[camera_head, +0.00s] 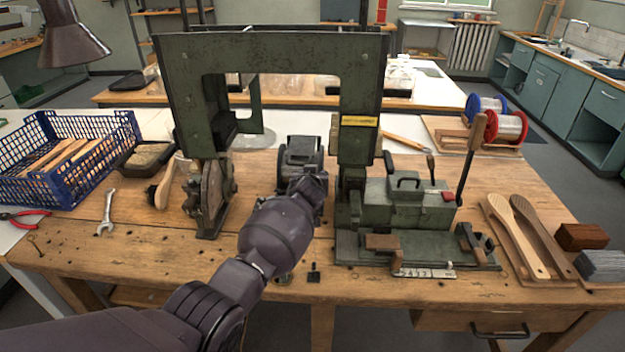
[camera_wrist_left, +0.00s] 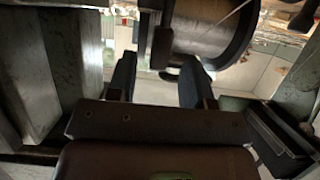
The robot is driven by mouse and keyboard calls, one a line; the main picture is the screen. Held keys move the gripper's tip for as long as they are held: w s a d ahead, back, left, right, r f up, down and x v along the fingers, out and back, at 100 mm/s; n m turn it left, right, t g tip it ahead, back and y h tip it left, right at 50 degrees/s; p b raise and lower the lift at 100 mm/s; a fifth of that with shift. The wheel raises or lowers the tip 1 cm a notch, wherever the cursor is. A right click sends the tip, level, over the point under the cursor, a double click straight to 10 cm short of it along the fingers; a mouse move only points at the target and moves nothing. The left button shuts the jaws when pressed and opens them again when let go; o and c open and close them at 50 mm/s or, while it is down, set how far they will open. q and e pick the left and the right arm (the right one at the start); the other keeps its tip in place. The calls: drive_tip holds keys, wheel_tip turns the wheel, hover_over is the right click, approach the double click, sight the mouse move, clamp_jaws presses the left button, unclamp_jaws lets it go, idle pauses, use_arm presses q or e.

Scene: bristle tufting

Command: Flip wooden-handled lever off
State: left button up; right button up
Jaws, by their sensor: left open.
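The lever (camera_head: 470,160) with a wooden handle stands on the right side of the green machine (camera_head: 365,75). It is long and dark, tilts a little to the right at the top, and ends in a wooden grip. A small red part sits near its foot. My left arm reaches in from the lower left, and my left gripper (camera_head: 303,150) is under the machine's arch, well to the left of the lever. In the left wrist view the two dark fingers (camera_wrist_left: 158,82) stand apart with nothing between them. A wire-wound spool (camera_wrist_left: 205,22) shows beyond them. My right gripper is out of view.
A shorter lever (camera_head: 431,168) and a wooden crosswise handle (camera_head: 382,242) are on the machine's lower right part. Wooden brush bodies (camera_head: 528,235) lie to the right. A blue crate (camera_head: 70,160), a wrench (camera_head: 106,212) and red pliers (camera_head: 25,218) lie to the left.

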use_arm(q)
drive_tip(key=shift+b+x, duration=0.45)
drive_tip(key=shift+x, duration=0.65)
drive_tip(key=shift+c, duration=0.2)
clamp_jaws()
